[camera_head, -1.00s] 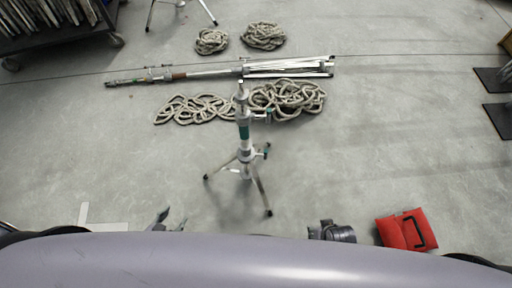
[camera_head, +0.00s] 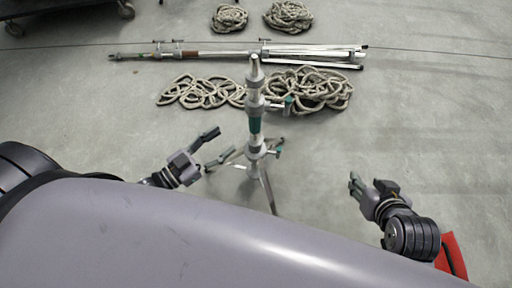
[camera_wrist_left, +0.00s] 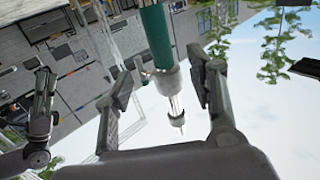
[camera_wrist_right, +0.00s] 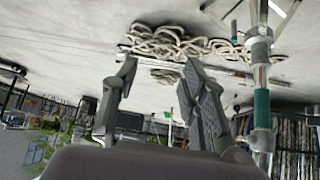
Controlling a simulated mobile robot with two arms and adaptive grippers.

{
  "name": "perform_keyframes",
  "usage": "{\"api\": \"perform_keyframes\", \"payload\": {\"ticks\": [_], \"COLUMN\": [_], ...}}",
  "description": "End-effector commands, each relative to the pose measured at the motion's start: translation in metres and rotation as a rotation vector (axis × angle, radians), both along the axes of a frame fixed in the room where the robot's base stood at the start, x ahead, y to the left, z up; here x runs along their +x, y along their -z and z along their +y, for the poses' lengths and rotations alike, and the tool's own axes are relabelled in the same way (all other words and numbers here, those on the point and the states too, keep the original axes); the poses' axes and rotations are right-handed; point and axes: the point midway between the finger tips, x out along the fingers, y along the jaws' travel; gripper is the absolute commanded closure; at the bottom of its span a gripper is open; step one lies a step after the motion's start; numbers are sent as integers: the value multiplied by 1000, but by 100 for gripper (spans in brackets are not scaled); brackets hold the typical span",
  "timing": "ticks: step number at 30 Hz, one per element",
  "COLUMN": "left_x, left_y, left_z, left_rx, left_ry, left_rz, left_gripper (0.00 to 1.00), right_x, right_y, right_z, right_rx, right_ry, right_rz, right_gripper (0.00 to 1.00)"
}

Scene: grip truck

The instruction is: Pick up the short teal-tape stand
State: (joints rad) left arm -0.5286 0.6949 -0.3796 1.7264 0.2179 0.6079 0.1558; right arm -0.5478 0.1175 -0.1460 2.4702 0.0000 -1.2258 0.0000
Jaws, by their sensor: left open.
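The short teal-tape stand (camera_head: 256,125) stands upright on its spread legs in the middle of the head view, with teal tape around its column. My left gripper (camera_head: 215,147) is open just left of the stand, its fingers pointing toward the column. In the left wrist view the teal column (camera_wrist_left: 157,35) shows between and beyond the open fingers (camera_wrist_left: 160,88). My right gripper (camera_head: 356,186) is open and empty, to the right of the stand and apart from it. In the right wrist view the stand (camera_wrist_right: 261,100) shows to the right of the open fingers (camera_wrist_right: 158,85).
Tangled rope (camera_head: 308,90) lies behind the stand, with more rope (camera_head: 200,92) to its left. A long folded stand (camera_head: 220,55) lies farther back, with two rope coils (camera_head: 229,18) beyond. A red case (camera_head: 452,258) is at lower right. Floor to the right is clear.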

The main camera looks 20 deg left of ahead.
Motion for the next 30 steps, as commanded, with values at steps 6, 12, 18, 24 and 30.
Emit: {"api": "perform_keyframes", "payload": {"ticks": [6,12,18,24,30], "left_x": [38,57,63,80,97], "left_y": [2,2,3,8,8], "left_z": [-24,-37,-42,-54,-66], "left_rx": [-1,1,1,0,1], "left_ry": [-1,-1,-1,-1,-1], "left_rz": [-4,-1,1,-1,-1], "left_gripper": [48,48,48,48,48], "right_x": [37,55,63,80,89], "right_y": [-24,-44,-54,-84,-114], "right_z": [13,21,25,34,40], "right_rx": [48,77,92,136,174], "right_ry": [-16,-25,-30,-42,-50], "right_rz": [-217,-345,-409,-592,-750], "right_gripper": [60,60,60,60,60]}}
